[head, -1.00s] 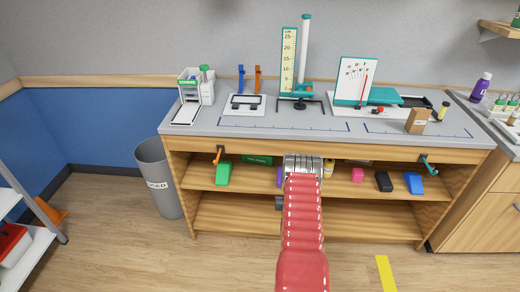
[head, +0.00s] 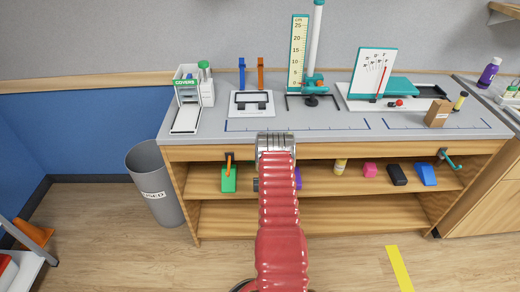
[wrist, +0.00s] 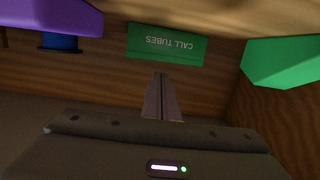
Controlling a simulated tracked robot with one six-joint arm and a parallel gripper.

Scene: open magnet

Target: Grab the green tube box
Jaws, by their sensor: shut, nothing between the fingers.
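The green tube box (wrist: 165,45), with upside-down "CALL TUBES" lettering, stands against the wooden back of the shelf in the wrist view. My gripper (wrist: 162,78) points at it from just in front, with its fingers together and nothing between them. I see a gap in the picture between the fingertips and the lettering, but cannot tell how deep it is. In the head view my red arm covers the spot and the box cannot be made out; the fingers are hidden too.
A green block (head: 229,180) sits on the shelf left of my arm; a green block (wrist: 285,60) is close at right in the wrist view. A purple object (wrist: 50,15) and blue piece (wrist: 60,42) are at left. The worktop edge (head: 380,146) overhangs the shelf.

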